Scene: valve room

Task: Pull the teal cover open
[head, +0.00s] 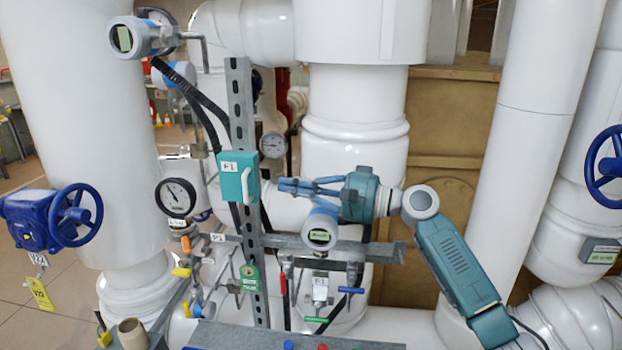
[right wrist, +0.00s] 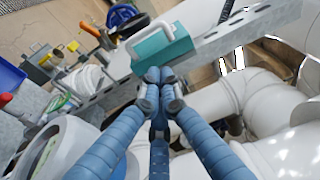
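The teal cover (head: 232,172) is a small box front with a white label at its top and a white bar handle (head: 246,185) on its right part. It sits on a grey perforated upright and looks closed. My right gripper (head: 283,185) reaches in from the right, its fingertips a little right of the handle. In the right wrist view, the blue fingers (right wrist: 160,77) meet at their tips just below the teal cover (right wrist: 165,55). The white handle (right wrist: 153,27) shows beyond them, apart from the tips. The fingers are shut with nothing visible between them. My left gripper is not in view.
A round gauge (head: 272,145) is behind, between cover and gripper. A grey transmitter (head: 320,229) is just below my right gripper. A horizontal steel rail (head: 340,249) crosses lower down. Thick white pipes surround the area. A blue handwheel (head: 76,215) is at left.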

